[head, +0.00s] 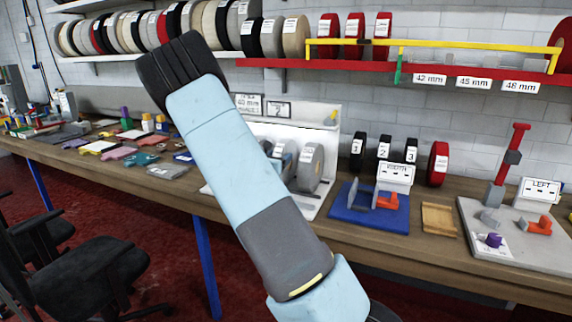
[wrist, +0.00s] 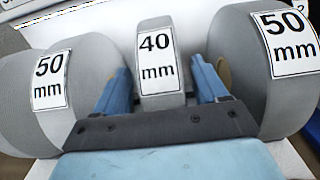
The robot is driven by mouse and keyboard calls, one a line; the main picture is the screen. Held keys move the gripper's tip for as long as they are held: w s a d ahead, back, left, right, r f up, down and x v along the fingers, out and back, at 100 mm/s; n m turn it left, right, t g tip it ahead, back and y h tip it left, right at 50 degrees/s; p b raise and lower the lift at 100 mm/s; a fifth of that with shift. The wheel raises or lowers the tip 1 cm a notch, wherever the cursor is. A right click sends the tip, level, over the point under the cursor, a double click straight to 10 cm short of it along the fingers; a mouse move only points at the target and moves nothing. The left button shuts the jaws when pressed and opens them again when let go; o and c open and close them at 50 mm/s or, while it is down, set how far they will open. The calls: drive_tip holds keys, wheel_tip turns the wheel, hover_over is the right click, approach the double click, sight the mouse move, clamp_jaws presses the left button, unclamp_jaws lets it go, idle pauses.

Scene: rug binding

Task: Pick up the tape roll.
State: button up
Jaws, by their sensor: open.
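A grey tape roll labelled 40 mm (wrist: 158,62) stands upright in the middle of the wrist view. Larger grey rolls labelled 50 mm stand on its left (wrist: 62,85) and its right (wrist: 285,60). My gripper (wrist: 161,72) is open, with one blue finger on each side of the 40 mm roll, in the gaps between it and its neighbours. I cannot tell whether either finger touches a roll. In the head view, grey rolls (head: 310,168) stand on a white stand (head: 325,150) partly behind my arm, which hides my gripper there.
The gaps beside the middle roll are narrow. Right of the stand are a blue fixture (head: 350,215), black numbered rolls (head: 383,150), a red roll (head: 437,163), a wooden tray (head: 439,219) and a grey plate fixture (head: 505,250). A red shelf (head: 270,63) runs above.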

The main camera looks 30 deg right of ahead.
drive_tip(key=shift+x, duration=0.8)
drive_tip(key=c, duration=1.3)
clamp_jaws()
drive_tip(key=shift+r, duration=0.2)
